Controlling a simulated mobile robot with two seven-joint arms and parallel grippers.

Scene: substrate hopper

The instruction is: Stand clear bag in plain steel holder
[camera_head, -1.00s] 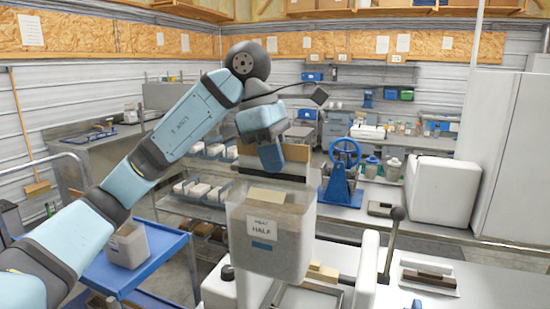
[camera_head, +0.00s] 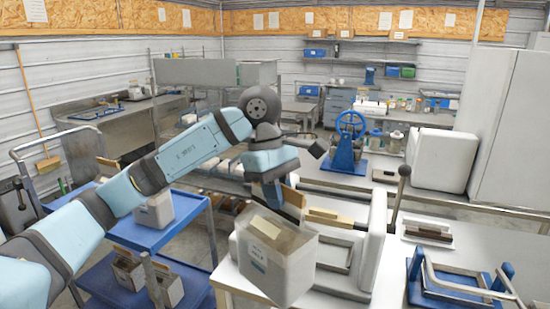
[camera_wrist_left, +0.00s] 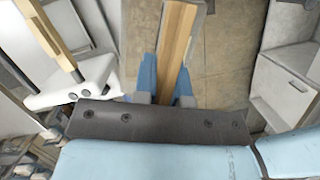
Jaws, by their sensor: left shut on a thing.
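A translucent clear bag (camera_head: 270,262) with a white label and tan contents hangs below my left gripper (camera_head: 284,200), tilted in the head view. The gripper is shut on its stiff tan top strip, which shows between the blue fingers in the left wrist view (camera_wrist_left: 178,40). A bare steel frame (camera_head: 338,240), which looks like the plain steel holder, lies on the bench just right of the bag. The bag hides part of it, and I cannot tell whether they touch. My right gripper is not in view.
A white machine with a black-knobbed lever (camera_head: 398,205) stands right of the steel frame. A blue-based stand with a steel bar (camera_head: 455,285) is at the front right. A blue cart (camera_head: 140,235) with several similar bags stands at the left.

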